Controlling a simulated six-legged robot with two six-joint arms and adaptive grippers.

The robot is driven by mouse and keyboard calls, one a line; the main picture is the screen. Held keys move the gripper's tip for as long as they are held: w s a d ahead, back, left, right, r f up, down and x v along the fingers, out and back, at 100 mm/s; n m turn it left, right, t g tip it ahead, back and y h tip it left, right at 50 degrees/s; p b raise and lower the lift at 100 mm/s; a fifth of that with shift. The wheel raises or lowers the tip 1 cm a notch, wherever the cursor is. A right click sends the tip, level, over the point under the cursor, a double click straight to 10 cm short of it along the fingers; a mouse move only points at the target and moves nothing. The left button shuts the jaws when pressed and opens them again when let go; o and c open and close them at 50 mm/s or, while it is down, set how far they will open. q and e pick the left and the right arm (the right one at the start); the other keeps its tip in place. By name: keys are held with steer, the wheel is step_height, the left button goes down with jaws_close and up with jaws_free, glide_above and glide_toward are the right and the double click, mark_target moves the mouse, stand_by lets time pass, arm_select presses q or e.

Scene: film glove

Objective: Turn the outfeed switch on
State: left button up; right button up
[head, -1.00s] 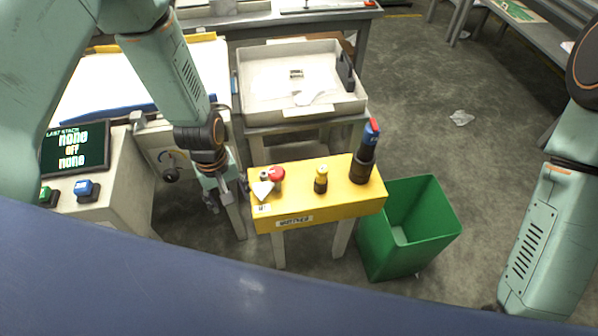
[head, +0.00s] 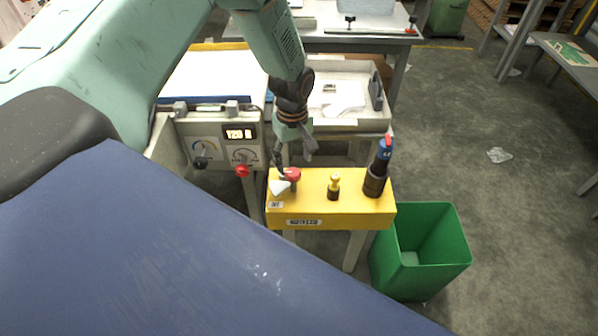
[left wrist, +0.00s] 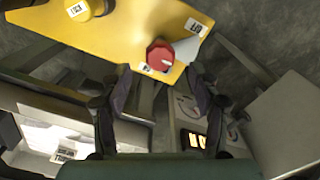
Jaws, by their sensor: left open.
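A red round knob (head: 292,175) stands on the left end of a yellow bench top (head: 315,207), beside a small white pointed piece (head: 279,188). A small label (head: 276,204) near them may read OUT. I cannot tell for sure which control is the outfeed switch. My left gripper (head: 295,155) hangs just behind and above the red knob, open and empty. In the left wrist view, the red knob (left wrist: 160,56) lies ahead between the parted fingers (left wrist: 162,88), apart from both. The label (left wrist: 194,26) shows beside it. My right gripper is out of view.
A yellow knob (head: 334,186) and a dark holder (head: 375,184) with a blue-and-red top stand farther right on the bench. A gauge panel (head: 215,140) with another red knob (head: 242,171) is at left. A green bin (head: 440,244) stands at right; a grey tray (head: 352,123) lies behind.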

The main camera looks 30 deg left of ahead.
mark_target(293, 172)
arm_select(q)
steer(key=f, duration=0.3)
steer(key=f+b, duration=0.1)
steer(key=shift+a+f, duration=0.15)
steer(key=shift+a, duration=0.1)
steer(key=shift+d+f, duration=0.2)
steer(key=shift+f, duration=0.2)
steer(key=shift+a+f, duration=0.1)
steer(key=shift+a, duration=0.05)
steer(key=shift+d, duration=0.2)
steer(key=c, duration=0.4)
steer(key=shift+a, duration=0.1)
steer(key=c, duration=0.8)
